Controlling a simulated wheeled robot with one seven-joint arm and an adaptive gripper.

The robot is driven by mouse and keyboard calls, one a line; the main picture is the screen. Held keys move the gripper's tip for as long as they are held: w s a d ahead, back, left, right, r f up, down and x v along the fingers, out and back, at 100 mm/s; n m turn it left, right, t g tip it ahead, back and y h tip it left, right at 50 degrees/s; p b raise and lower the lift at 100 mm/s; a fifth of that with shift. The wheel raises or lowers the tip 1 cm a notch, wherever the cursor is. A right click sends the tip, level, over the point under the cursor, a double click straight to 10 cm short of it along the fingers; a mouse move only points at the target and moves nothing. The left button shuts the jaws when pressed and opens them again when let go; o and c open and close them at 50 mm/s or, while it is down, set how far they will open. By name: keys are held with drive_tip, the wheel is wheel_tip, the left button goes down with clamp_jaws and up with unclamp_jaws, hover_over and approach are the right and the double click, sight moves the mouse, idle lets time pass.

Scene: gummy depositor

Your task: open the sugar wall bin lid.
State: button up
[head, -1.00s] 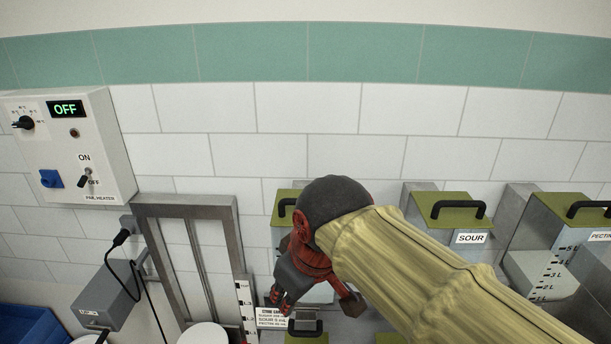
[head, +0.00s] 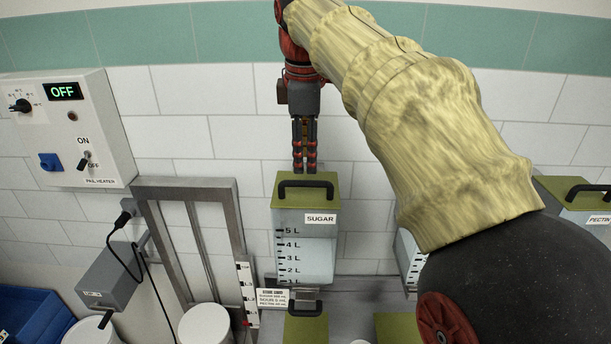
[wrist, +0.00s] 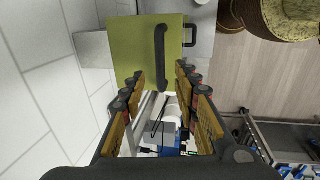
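The sugar wall bin (head: 305,248) is a clear box with a SUGAR label and litre marks, fixed on the tiled wall in the head view. Its olive-green lid (head: 300,201) lies shut on top and carries a black bar handle (head: 306,184). My gripper (head: 305,170) hangs fingers-down just above the lid, near its back edge. In the wrist view, the gripper (wrist: 160,72) is open and empty, and the handle (wrist: 159,55) of the green lid (wrist: 134,45) shows between and beyond the fingertips. I cannot tell the exact gap to the handle.
A bin labelled PECTIN (head: 585,225) stands at the right, and my arm hides part of the bin between. A heater control box (head: 100,130) reads OFF at the left. A grey metal frame (head: 235,240) stands just left of the sugar bin. Wall above is clear.

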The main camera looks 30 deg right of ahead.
sight(306, 183)
drive_tip(key=shift+w+d+f, duration=0.1)
drive_tip(key=shift+w+f, duration=0.05)
drive_tip(key=shift+f, duration=0.9)
drive_tip(key=shift+w+d+f, duration=0.15)
drive_tip(key=shift+f, duration=0.85)
drive_tip(key=shift+w+d+f, duration=0.1)
drive_tip(key=shift+w+f, duration=0.05)
drive_tip(key=shift+f, duration=0.9)
drive_tip(key=shift+c, duration=1.1)
clamp_jaws()
